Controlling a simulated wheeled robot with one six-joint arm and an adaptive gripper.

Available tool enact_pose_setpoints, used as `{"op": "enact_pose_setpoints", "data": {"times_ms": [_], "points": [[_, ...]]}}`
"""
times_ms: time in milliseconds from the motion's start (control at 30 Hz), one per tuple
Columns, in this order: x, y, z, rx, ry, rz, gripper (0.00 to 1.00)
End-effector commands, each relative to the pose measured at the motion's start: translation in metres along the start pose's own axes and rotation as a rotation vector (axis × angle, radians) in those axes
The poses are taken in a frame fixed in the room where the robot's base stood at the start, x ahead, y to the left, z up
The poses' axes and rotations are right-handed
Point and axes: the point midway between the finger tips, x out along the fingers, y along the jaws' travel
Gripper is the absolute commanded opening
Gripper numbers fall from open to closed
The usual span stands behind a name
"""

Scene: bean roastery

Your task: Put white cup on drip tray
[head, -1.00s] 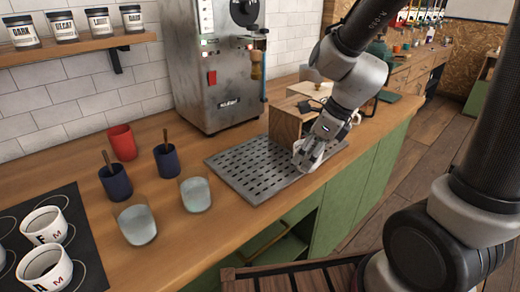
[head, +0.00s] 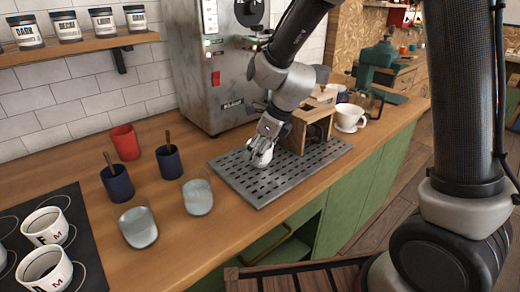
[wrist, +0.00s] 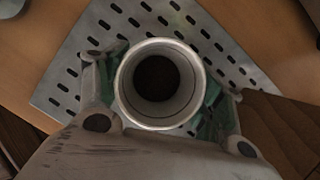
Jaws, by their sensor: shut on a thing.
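My gripper (head: 261,150) is shut on a white cup (head: 263,159), at the left-middle part of the metal drip tray (head: 272,190). The wrist view looks down into the cup (wrist: 155,84). It is upright with a round open rim and a dark inside, a finger on either side. The slotted drip tray (wrist: 68,82) shows beneath and around it in that view. The fingers hide part of the cup in the head view, and I cannot tell whether its base touches the tray.
A wooden box (head: 312,128) stands at the tray's rear right. Beyond it is another white cup (head: 350,116) on a saucer. Glasses (head: 137,227), dark blue cups (head: 116,181) and a red cup (head: 125,142) stand left of the tray. A grey machine (head: 215,70) stands behind.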

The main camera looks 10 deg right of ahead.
Motion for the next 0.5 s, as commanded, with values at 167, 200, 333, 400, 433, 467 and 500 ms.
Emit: {"op": "enact_pose_setpoints", "data": {"times_ms": [167, 200, 333, 400, 433, 467, 500], "points": [[-0.0004, -0.0002, 0.0002, 0.000, -0.001, -0.001, 0.37], [-0.0001, -0.0002, 0.0000, 0.000, -0.001, 0.000, 0.37], [0.0026, -0.0002, -0.0014, 0.000, 0.000, 0.000, 0.71], [0.0024, -0.0002, -0.0013, 0.000, 0.000, 0.000, 0.84], [0.0023, -0.0002, -0.0013, 0.000, 0.000, 0.000, 0.89], [0.0023, -0.0002, -0.0013, 0.000, 0.000, 0.000, 0.89], [0.0023, -0.0002, -0.0013, 0.000, 0.000, 0.000, 0.89]]}}
